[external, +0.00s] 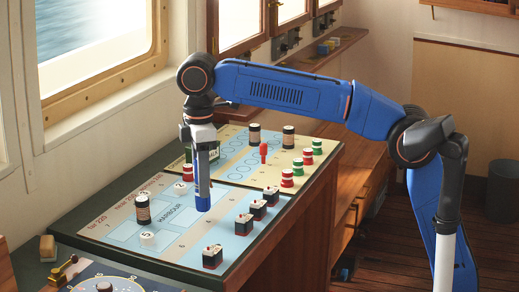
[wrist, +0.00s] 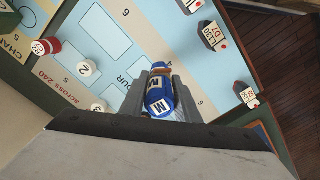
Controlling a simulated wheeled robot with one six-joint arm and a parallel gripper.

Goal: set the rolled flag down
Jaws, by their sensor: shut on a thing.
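The rolled flag (external: 203,201) is a short blue roll with white lettered patches. It also shows in the wrist view (wrist: 158,101), lying between the two grey fingers. My gripper (external: 203,172) points straight down over the light-blue harbour board (external: 128,231) and is shut on the flag; the fingers also flank it in the wrist view (wrist: 160,92). The flag's lower end sticks out below the fingers, over the middle of the board. I cannot tell whether it touches the board.
A brown cork-like cylinder (external: 142,209) and numbered white discs (external: 147,239) stand to the left. Black-and-white ship blocks (external: 212,256) line the board's right side. A yellow board (external: 235,165) behind holds red and green stacks (external: 287,177) and a red peg (external: 263,151).

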